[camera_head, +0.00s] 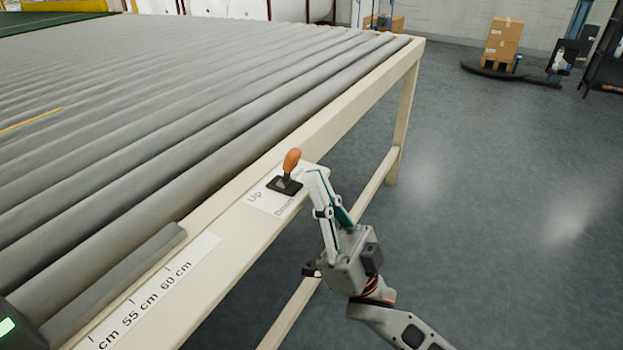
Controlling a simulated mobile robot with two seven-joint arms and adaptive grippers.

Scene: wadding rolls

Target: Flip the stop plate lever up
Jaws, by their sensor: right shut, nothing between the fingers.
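The stop plate lever has an orange knob (291,160) on a black base (284,186), set on a white label plate (268,202) on the conveyor's cream side rail. The label reads "Up" on the left, with a second, partly covered word nearer the rail's outer edge. The knob stands above the base. My right gripper (314,172) is shut and empty, with its fingertips just right of the lever. Whether the fingertips touch the lever, I cannot tell. My left gripper is not in view.
The roller conveyor (170,115) fills the left side. A centimetre scale (150,290) runs along the near rail. Open grey floor (510,190) lies to the right. Stacked cardboard boxes (502,40) on a pallet stand at the far right.

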